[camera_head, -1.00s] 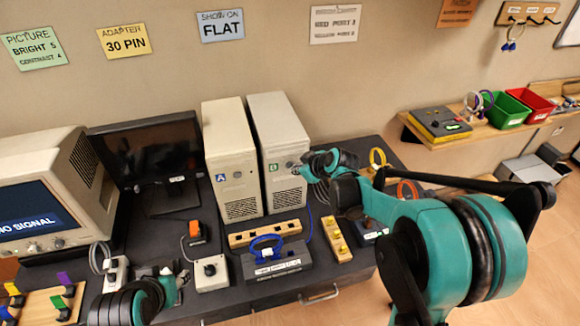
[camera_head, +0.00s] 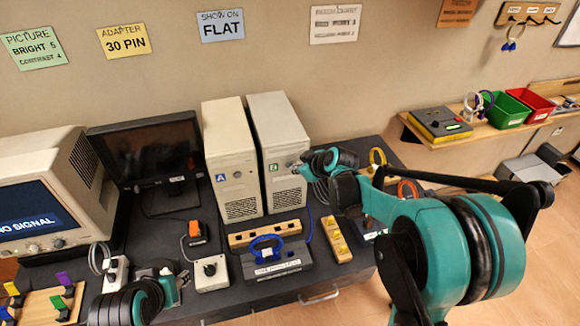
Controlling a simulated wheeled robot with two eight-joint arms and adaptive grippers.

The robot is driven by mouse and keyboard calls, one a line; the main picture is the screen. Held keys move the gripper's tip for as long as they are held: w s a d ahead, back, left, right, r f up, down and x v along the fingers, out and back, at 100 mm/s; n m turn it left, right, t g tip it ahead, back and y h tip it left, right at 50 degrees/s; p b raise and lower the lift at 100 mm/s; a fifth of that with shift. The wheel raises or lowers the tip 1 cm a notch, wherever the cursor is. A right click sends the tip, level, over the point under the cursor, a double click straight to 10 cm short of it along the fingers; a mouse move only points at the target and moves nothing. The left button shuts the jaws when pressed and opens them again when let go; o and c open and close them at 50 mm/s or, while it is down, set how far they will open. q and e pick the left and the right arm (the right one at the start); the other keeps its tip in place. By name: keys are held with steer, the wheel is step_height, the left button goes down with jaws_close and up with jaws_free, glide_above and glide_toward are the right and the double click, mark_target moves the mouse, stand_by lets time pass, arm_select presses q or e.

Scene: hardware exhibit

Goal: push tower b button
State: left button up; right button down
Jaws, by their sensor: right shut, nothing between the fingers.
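Tower B (camera_head: 281,120) is a beige computer tower with a green label, standing upright on the dark desk. Tower A (camera_head: 229,130), with a blue label, stands to its left. My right gripper (camera_head: 297,165) is shut and empty, with its tips at the upper front of tower B, just right of the label. The tips cover the button area, so I cannot tell whether they touch the button. My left gripper (camera_head: 172,284) is low at the desk's front left, partly hidden by my arm, and its jaws are unclear.
A black monitor (camera_head: 150,151) and a CRT reading NO SIGNAL (camera_head: 37,214) stand left. A grey switch box (camera_head: 206,273), a dark box with a blue cable (camera_head: 272,265) and a yellow strip (camera_head: 336,240) lie before the towers. A shelf (camera_head: 468,131) is at right.

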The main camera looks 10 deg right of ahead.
steer(key=shift+s, duration=0.2)
arm_select(q)
steer(key=shift+r, duration=0.25)
arm_select(e)
steer(key=s, duration=0.6)
steer(key=shift+d, duration=0.1)
arm_select(q)
step_height(320, 180, down, 4)
steer(key=b, duration=0.4)
steer(key=shift+f, duration=0.2)
arm_select(e)
steer(key=s+a+f+m+g+h, duration=0.1)
steer(key=s+m, duration=0.6)
steer(key=s, duration=1.6)
steer(key=shift+f+m+g+h, duration=0.4)
steer(key=shift+f+h, duration=0.05)
steer(key=shift+h, duration=0.65)
arm_select(q)
steer(key=shift+o, duration=0.4)
